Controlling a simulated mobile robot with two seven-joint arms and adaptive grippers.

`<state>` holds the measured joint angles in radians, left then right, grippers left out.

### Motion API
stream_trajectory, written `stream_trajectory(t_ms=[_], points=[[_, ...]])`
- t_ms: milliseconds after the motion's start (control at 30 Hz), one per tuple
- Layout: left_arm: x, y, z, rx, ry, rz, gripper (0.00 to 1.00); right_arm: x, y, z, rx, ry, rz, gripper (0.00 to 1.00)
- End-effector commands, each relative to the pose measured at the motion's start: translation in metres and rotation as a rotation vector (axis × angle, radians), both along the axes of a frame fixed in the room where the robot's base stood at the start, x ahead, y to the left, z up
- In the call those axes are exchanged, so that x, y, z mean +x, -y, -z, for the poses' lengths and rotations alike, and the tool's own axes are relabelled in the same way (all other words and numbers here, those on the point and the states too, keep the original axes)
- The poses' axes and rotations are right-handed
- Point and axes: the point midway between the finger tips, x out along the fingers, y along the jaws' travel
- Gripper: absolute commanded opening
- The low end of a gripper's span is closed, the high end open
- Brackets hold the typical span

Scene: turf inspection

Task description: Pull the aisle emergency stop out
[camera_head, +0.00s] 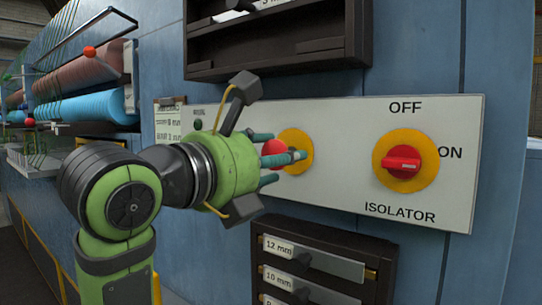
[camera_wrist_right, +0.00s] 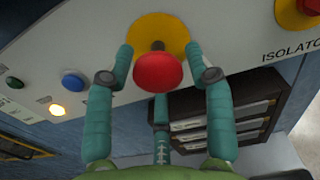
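The emergency stop is a red mushroom knob (camera_head: 272,148) on a yellow round plate (camera_head: 294,137), on the white panel (camera_head: 345,130). In the right wrist view the red knob (camera_wrist_right: 158,72) stands off its yellow plate (camera_wrist_right: 172,25), with a short dark stem between. My right gripper (camera_head: 284,158) is at the knob, partly covering it in the head view. In the wrist view its teal fingers (camera_wrist_right: 160,68) are spread around the knob, one on each side and one below. Gaps show at both sides; contact with the lower finger is unclear. My left gripper is not in view.
A red isolator switch (camera_head: 402,163) on a yellow disc sits right of the stop. Dark racks hang above (camera_head: 280,40) and below (camera_head: 315,265) the panel. Blue (camera_wrist_right: 73,82) and white (camera_wrist_right: 57,110) buttons lie left in the wrist view.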

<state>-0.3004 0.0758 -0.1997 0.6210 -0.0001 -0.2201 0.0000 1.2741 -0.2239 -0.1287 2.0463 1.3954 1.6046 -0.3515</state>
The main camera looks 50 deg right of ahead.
Motion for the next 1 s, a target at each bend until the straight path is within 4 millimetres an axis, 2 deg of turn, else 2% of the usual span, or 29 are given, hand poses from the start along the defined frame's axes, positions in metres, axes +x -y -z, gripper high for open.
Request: stream_trajectory(t_ms=[167, 367, 467, 800, 1000], points=[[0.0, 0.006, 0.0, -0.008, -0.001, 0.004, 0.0, 0.0, 0.0, -0.001, -0.004, 0.0, -0.001, 0.66], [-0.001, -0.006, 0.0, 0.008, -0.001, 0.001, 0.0, 0.0, -0.002, -0.002, -0.007, 0.001, -0.001, 0.66], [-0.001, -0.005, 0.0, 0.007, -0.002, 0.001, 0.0, 0.0, -0.011, -0.002, -0.006, 0.001, -0.004, 0.66], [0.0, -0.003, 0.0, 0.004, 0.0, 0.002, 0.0, -0.006, -0.079, -0.002, -0.006, -0.001, -0.005, 0.66], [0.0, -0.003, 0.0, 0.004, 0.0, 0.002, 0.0, -0.009, -0.109, -0.002, -0.007, 0.001, -0.001, 0.66]])
